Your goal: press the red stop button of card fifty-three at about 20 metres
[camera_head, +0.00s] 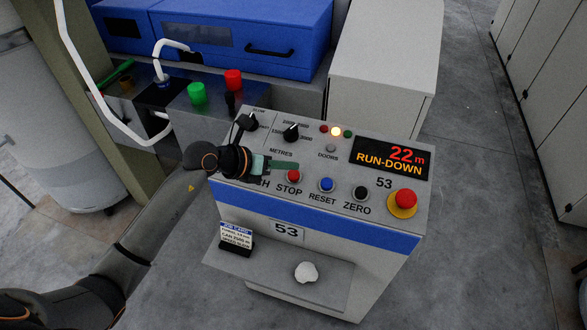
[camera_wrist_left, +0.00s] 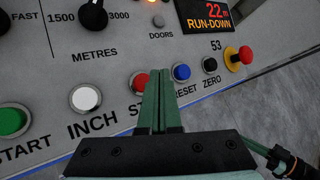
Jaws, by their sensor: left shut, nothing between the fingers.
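Card fifty-three's control panel (camera_head: 330,190) stands in front of me. Its red stop button (camera_head: 293,177) is on the lower row, above the word STOP; it also shows in the left wrist view (camera_wrist_left: 139,80). My left gripper (camera_head: 297,165) is shut and empty, its green fingertips just above and beside the stop button. In the left wrist view the fingers (camera_wrist_left: 161,72) lie just right of the button; I cannot tell if they touch it. The display (camera_head: 391,157) reads 22 m, RUN-DOWN. What looks like my right gripper (camera_wrist_left: 265,152) shows at the lower right, its jaws unclear.
The blue reset button (camera_head: 326,185), black zero button (camera_head: 361,193) and red emergency mushroom (camera_head: 405,199) sit to the right. A white lump (camera_head: 306,272) and a small sign (camera_head: 237,238) are on the lower shelf. Grey floor (camera_head: 475,240) is clear at right.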

